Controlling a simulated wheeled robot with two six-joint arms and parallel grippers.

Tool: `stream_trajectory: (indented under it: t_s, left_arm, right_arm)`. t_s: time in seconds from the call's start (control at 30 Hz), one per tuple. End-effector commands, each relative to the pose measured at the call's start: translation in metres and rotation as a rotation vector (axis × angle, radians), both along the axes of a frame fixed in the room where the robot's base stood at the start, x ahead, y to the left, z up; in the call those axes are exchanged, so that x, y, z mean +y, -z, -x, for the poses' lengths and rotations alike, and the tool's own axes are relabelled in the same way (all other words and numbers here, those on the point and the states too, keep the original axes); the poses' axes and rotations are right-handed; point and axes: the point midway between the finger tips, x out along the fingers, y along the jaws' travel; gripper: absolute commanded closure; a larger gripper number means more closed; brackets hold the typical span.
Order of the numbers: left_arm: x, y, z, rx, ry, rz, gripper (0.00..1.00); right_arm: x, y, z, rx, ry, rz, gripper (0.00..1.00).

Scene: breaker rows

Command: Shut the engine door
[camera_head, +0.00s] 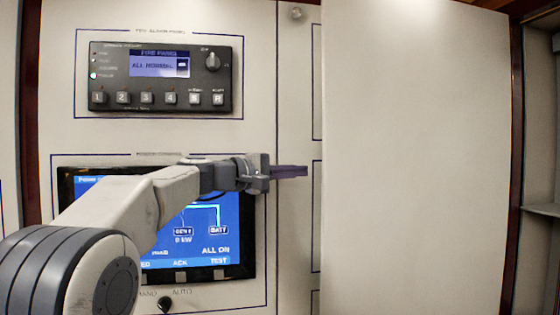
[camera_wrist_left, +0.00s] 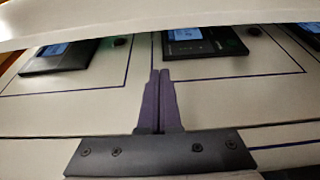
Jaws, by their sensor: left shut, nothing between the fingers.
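A large plain cream door panel (camera_head: 415,150) fills the right half of the head view. It is probably the engine door; its left edge stands in front of the wall panels and covers part of them, so it looks open. My left gripper (camera_head: 305,171) is shut and empty, its purple fingers pointing right, with the tips just left of that edge in the picture. I cannot tell whether they touch it. The wrist view shows the closed fingers (camera_wrist_left: 158,75) and a pale band (camera_wrist_left: 130,21) across the top, perhaps the door's edge. My right gripper is not in view.
A fire alarm panel (camera_head: 165,98) with buttons and a knob is on the wall at upper left. A blue power screen (camera_head: 215,245) sits below it, partly hidden by my left arm. A dark wood post (camera_head: 514,150) and a shelf (camera_head: 543,210) are at the right.

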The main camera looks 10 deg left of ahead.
Motion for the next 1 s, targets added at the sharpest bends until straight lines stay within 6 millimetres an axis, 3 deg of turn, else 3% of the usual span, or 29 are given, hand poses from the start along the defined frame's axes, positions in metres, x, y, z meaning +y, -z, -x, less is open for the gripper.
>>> stream_trajectory:
  t_s: [0.03,0.13,0.3,0.5,1.0]
  left_arm:
    - [-0.011,-0.006,-0.007,0.004,0.004,0.001,1.0]
    - [-0.027,-0.005,-0.017,0.002,0.004,-0.001,1.0]
    - [-0.03,-0.002,0.007,0.001,0.0,-0.001,1.0]
    - [-0.034,-0.001,0.019,0.0,0.0,-0.001,1.0]
    - [-0.037,0.001,0.023,0.0,0.0,-0.003,1.0]
  right_arm:
    - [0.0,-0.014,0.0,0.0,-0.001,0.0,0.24]
    - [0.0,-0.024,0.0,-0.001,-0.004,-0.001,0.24]
    - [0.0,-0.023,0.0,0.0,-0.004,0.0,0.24]
    - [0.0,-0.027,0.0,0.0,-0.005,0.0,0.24]
    - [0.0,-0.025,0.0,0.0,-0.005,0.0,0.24]
